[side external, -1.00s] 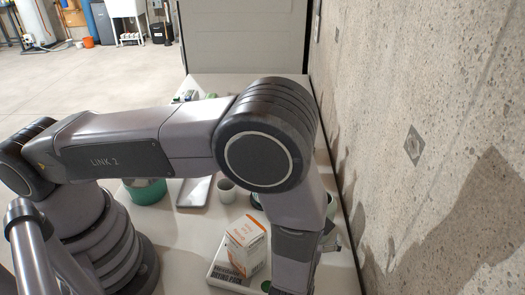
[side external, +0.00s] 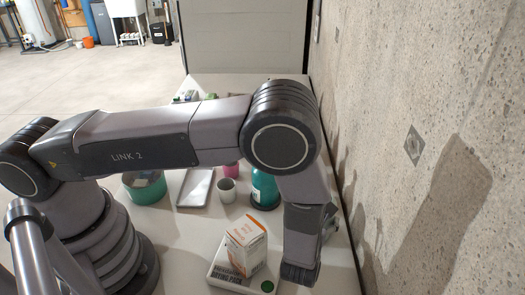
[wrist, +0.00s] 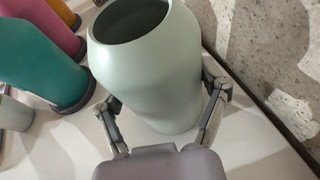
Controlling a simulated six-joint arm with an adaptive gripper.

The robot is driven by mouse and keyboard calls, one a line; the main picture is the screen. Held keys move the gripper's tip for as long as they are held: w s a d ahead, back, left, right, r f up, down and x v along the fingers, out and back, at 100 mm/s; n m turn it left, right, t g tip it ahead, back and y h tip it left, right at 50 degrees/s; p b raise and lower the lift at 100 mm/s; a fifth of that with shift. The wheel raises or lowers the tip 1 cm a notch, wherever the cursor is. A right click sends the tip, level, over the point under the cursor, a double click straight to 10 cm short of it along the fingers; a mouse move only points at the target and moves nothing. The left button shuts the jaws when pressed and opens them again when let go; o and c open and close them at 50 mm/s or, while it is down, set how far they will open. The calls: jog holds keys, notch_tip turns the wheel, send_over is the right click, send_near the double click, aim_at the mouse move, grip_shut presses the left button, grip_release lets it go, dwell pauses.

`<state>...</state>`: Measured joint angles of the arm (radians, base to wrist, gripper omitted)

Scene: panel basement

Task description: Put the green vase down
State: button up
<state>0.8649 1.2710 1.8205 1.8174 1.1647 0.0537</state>
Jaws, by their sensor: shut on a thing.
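The pale green vase (wrist: 152,70) fills the middle of the wrist view, its wide round mouth toward the top. My gripper (wrist: 162,128) is shut on it, one finger on each side of its body. The vase looks roughly upright over the white table (wrist: 255,140). I cannot tell whether its base touches the table. In the side external view my arm hides the vase and most of the gripper.
A teal vessel (side external: 264,187), a white cup (side external: 227,191) and a pink vessel (side external: 231,170) stand left of my forearm. A white-orange box (side external: 245,246) sits on a white device (side external: 222,272) in front. The concrete wall (side external: 430,150) is close on the right.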

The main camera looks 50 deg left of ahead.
jog(key=c, duration=0.5)
jog(key=shift+o, duration=0.2)
